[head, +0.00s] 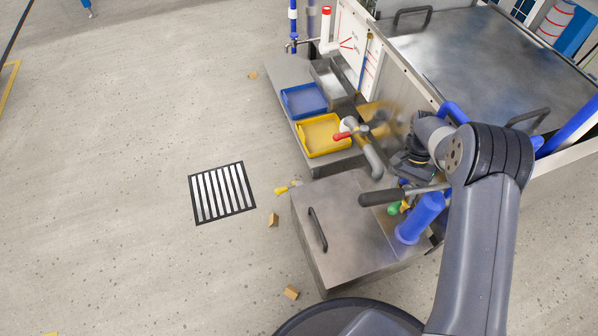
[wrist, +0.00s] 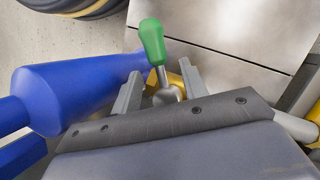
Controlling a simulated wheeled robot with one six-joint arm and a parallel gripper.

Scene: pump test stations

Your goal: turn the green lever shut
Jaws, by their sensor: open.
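The green lever (wrist: 152,40) shows in the wrist view as a green knob on a short metal stem, tilted up and away from its base. In the head view the green knob (head: 394,208) is small, left of a blue cylinder. My gripper (wrist: 160,78) is open in the wrist view, with one grey finger on each side of the lever's stem and the knob beyond the fingertips. I cannot tell whether either finger touches the stem. The valve body under the lever is mostly hidden by my gripper. In the head view my gripper's fingers are hidden.
The blue cylinder (head: 422,217) stands close by; it also fills the left of the wrist view (wrist: 80,92). A bar with a dark grip (head: 385,197) crosses above the steel cabinet (head: 345,225). A red-handled tap (head: 342,135) is behind, near yellow (head: 320,135) and blue trays (head: 303,100).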

